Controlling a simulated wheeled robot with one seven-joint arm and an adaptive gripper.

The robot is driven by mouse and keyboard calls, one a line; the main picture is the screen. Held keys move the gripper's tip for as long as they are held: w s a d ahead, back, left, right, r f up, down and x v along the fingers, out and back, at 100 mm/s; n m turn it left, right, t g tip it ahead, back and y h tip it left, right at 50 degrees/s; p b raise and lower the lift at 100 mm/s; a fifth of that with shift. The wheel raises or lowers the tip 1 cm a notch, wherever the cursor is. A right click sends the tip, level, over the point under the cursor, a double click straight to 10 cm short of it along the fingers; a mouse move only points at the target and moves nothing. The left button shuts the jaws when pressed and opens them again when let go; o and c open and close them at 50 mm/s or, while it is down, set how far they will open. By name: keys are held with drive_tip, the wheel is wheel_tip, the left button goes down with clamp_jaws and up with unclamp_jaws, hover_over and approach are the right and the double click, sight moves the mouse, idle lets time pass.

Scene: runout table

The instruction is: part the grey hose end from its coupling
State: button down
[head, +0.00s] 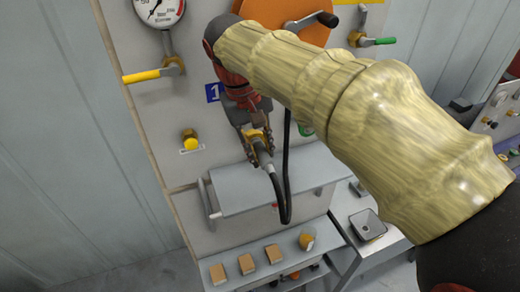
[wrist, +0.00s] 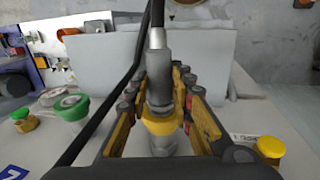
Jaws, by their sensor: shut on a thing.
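The grey hose end (wrist: 158,70) stands between my gripper's fingers in the wrist view, with a black hose running from it. Its lower end meets the yellow collar of the coupling (wrist: 163,126), and a pale metal base shows below. The two look joined; I see no gap. My gripper (wrist: 162,84) is shut on the hose end, one finger on each side. In the head view my gripper (head: 258,138) is at the panel, and the grey hose end (head: 263,158) shows below it. The coupling is mostly hidden there by the fingers.
A yellow cap (head: 190,139) and a green fitting (head: 306,129) flank my gripper on the panel (head: 165,105). A grey shelf (head: 245,197) juts out below, with the hose (head: 286,190) looping in front. Small blocks (head: 246,263) lie lower. Valve handles and a gauge (head: 160,10) are above.

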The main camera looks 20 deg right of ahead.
sight(272, 171)
drive_tip(key=shift+s+f, duration=0.2)
drive_tip(key=shift+s, duration=0.05)
drive_tip(key=shift+s+f+b, duration=0.15)
drive_tip(key=shift+s+b, duration=0.1)
drive_tip(key=shift+b, duration=0.05)
drive_tip(key=shift+s+r, duration=0.25)
drive_tip(key=shift+s, duration=1.15)
drive_tip(key=shift+f+b, duration=0.15)
drive_tip(key=shift+b, duration=0.2)
drive_tip(key=shift+s+b, duration=0.4)
drive_tip(key=shift+s, duration=0.85)
drive_tip(key=shift+w, duration=0.1)
drive_tip(key=shift+d+f, duration=0.1)
drive_tip(key=shift+d, duration=0.05)
